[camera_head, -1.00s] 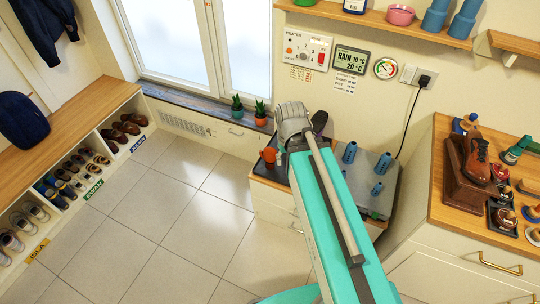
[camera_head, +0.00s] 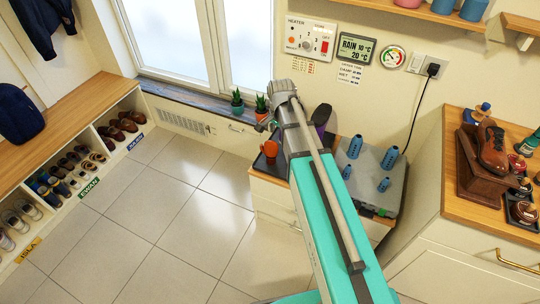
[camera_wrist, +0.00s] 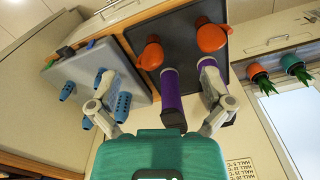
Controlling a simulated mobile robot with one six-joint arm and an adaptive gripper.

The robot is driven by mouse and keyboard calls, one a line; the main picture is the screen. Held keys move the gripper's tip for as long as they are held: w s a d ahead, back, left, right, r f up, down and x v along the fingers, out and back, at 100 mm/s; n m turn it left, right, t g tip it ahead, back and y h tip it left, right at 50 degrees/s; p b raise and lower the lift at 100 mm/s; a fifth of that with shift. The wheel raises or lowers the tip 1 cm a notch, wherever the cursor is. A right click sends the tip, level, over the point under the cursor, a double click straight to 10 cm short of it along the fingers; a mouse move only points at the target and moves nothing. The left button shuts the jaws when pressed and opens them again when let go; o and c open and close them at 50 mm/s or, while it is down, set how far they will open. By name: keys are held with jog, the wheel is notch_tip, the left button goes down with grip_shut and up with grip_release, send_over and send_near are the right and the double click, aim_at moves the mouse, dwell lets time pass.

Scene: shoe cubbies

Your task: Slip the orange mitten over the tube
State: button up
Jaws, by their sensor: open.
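Two orange mittens (camera_wrist: 150,52) (camera_wrist: 211,37) are on the dark tray (camera_wrist: 184,22) in the wrist view. In the head view one orange mitten (camera_head: 269,149) shows left of my arm. My gripper (camera_wrist: 158,76) is open and empty, its fingers spread wide. A purple upright item (camera_wrist: 171,101) shows between the fingers, apart from them, and another is partly behind the right finger. Several blue perforated tubes stand on the grey dryer board, a large one (camera_head: 390,158) among them; a blue tube (camera_wrist: 123,106) also shows beside the left finger.
The grey board (camera_head: 399,189) is right of my arm on a low cabinet. Two potted plants (camera_head: 261,104) stand on the windowsill. A wooden counter (camera_head: 480,190) with shoes and brushes is at the right. Shoe cubbies (camera_head: 75,165) line the left. The tiled floor between is clear.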

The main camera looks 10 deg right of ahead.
aim_at(270, 147)
jog(key=w+f+m+b, duration=0.4)
jog(key=w+m, duration=0.2)
jog(key=w, duration=0.2)
jog(key=w+f+m+b, duration=0.4)
jog(key=w+f+m, duration=0.1)
jog(key=w+m, duration=0.1)
jog(key=shift+w+d+f+m, duration=0.25)
jog(key=shift+w+m, duration=0.15)
jog(key=shift+w, duration=0.5)
jog(key=shift+f+b, duration=0.15)
jog(key=shift+b, duration=0.25)
notch_tip(270, 147, down, 8)
jog(key=b, duration=0.8)
jog(key=shift+a+f, duration=0.1)
jog(key=shift+f, duration=0.05)
jog(key=shift+s+a+f+b, duration=0.1)
jog(key=shift+f+b, duration=1.2)
jog(key=shift+b, duration=0.1)
jog(key=shift+a+f+b, duration=0.1)
jog(key=shift+f+b, duration=1.2)
jog(key=shift+b, duration=0.05)
jog(key=shift+r, duration=0.1)
jog(key=c, duration=1.1)
